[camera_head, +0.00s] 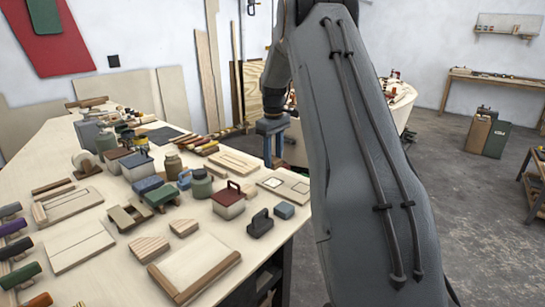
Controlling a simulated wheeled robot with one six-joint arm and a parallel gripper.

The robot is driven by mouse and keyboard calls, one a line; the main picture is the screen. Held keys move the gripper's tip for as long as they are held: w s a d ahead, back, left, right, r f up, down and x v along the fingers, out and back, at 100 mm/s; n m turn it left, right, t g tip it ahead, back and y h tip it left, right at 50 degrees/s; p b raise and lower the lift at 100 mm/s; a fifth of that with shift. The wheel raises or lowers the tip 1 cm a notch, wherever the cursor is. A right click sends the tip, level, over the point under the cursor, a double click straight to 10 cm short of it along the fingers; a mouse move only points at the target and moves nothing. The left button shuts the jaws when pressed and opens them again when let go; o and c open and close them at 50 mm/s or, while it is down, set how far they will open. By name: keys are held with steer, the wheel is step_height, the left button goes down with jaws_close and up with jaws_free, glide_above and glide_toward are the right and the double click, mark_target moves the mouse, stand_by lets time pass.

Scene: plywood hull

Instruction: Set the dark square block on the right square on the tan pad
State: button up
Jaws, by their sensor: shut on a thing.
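The tan pad (286,177) lies near the table's right edge, with two outlined squares on it. The left square (271,183) looks pale inside; the right square (299,188) shows as a bare outline with nothing on it. My gripper (274,160) hangs beyond the pad, pointing down, above and behind it in the picture. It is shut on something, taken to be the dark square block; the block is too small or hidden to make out. My arm covers the area just right of the pad.
Jars and tools crowd the table (110,272) to the left. The floor lies beyond the table's right edge.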

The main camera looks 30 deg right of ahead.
steer(key=shift+f+b, duration=1.1)
steer(key=shift+f, duration=0.85)
steer(key=shift+f+b, duration=0.35)
steer(key=shift+f, duration=0.95)
steer(key=o, duration=1.1)
steer(key=shift+r+b, duration=0.75)
steer(key=shift+r, duration=3.1)
steer(key=shift+a, duration=0.1)
